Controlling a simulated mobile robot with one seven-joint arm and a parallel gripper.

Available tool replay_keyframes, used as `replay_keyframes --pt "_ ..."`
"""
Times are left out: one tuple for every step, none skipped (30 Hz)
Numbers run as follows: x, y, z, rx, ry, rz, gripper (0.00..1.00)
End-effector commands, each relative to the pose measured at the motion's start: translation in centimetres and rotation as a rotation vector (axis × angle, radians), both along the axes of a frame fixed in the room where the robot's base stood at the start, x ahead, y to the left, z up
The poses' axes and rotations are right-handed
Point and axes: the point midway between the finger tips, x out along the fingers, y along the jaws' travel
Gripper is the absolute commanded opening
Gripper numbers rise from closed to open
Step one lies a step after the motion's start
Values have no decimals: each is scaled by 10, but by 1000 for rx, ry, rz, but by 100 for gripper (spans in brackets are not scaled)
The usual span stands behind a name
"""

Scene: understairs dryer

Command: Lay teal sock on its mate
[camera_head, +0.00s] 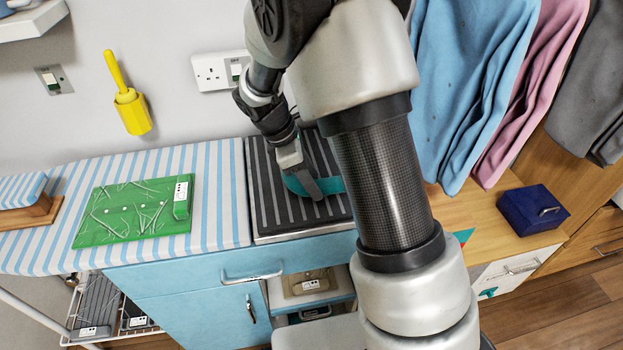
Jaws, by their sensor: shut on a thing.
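My gripper (302,180) reaches down over the dark ribbed mat (268,212) in the middle of the counter. It is shut on the teal sock (331,185), which shows on both sides of the fingers, low over the mat. I cannot tell whether the sock touches the mat. The mate is not clearly distinguishable; my arm hides the right part of the mat. A small teal and red patch (463,236) shows just right of my arm on the wooden top, too covered to identify.
A green board (134,211) lies on the striped cover at left. A yellow brush holder (132,112) and sockets are on the wall. A blue box (532,211) stands on the wooden top at right, below hanging blue, pink and grey cloths. Blue cabinets are underneath.

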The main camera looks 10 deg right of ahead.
Motion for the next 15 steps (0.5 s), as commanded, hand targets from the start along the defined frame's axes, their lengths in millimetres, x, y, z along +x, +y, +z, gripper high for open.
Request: replay_keyframes --pt "0 0 -2 0 0 0 23" --pt "0 0 -3 0 0 0 23" --pt "0 0 -4 0 0 0 23" --pt "0 0 -3 0 0 -1 53" --pt "0 0 -3 0 0 -1 58" --pt "0 0 -3 0 0 0 64" --pt "0 0 -3 0 0 -1 66" --pt "0 0 -3 0 0 0 66" --pt "0 0 -3 0 0 0 66" --pt "0 0 -3 0 0 0 66" --pt "0 0 -3 0 0 0 66" --pt "0 0 -3 0 0 0 66" --pt "0 0 -3 0 0 0 66" --pt "0 0 -3 0 0 0 66" --pt "0 0 -2 0 0 0 66"
